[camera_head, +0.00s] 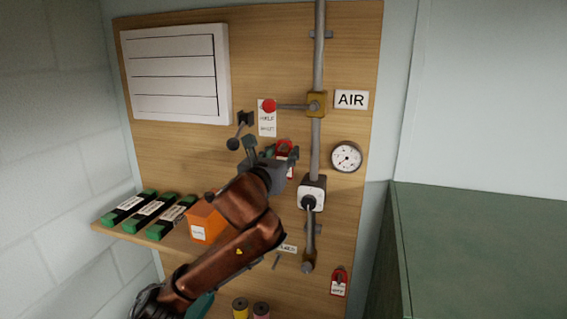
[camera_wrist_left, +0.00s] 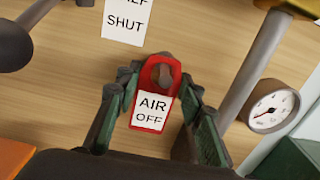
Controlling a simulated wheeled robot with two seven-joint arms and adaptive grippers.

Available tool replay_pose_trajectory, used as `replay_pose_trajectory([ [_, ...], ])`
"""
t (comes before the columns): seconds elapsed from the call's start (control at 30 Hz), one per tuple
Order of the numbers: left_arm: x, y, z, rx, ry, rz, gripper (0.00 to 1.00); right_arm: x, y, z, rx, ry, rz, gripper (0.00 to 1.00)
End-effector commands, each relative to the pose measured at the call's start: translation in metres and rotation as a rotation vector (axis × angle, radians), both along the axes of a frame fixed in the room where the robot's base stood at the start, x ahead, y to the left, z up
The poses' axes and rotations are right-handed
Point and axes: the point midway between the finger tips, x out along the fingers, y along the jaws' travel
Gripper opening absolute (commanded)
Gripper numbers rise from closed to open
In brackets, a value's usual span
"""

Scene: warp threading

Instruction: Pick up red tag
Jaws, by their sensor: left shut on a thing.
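The red tag (camera_wrist_left: 148,108) has a white label reading AIR OFF. In the left wrist view it hangs at a grey peg through its top hole, against the wooden board. In the head view it shows partly (camera_head: 284,148), with my gripper covering the rest. My left gripper (camera_head: 272,152) is at the tag, with its green-padded fingers on either side of it; they also show in the left wrist view (camera_wrist_left: 153,98). It is shut on the tag, though the fingers look spread around it. My right gripper is not in view.
A grey pipe with a yellow valve (camera_head: 316,104) and red knob runs right of the tag. A gauge (camera_head: 346,156) is beyond it. A black-knobbed lever (camera_head: 234,143) is at left. Another red tag (camera_head: 339,276) hangs lower right. An orange box (camera_head: 204,221) sits on the shelf.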

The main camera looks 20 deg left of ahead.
Motion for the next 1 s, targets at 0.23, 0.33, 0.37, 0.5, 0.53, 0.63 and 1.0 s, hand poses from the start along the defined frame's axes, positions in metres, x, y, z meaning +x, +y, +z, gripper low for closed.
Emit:
replay_pose_trajectory([
  [0.23,0.0,0.0,0.002,0.0,-0.001,0.0,0.19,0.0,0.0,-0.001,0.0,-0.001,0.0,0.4],
  [0.33,0.0,0.0,0.006,0.001,-0.001,0.001,0.19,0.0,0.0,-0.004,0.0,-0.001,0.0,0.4],
  [0.37,0.0,0.0,0.008,0.001,-0.002,0.001,0.19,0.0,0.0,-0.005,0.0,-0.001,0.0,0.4],
  [0.5,-0.008,0.0,0.015,0.001,-0.004,-0.001,0.19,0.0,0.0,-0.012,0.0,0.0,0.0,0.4],
  [0.53,-0.013,0.0,0.015,0.001,-0.005,-0.001,0.19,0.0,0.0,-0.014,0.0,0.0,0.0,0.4],
  [0.63,-0.032,0.001,0.014,0.003,-0.005,0.0,0.19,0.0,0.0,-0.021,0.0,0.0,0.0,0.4],
  [1.0,-0.12,0.004,0.014,0.003,-0.007,-0.001,0.19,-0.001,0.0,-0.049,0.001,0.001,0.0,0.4],
])
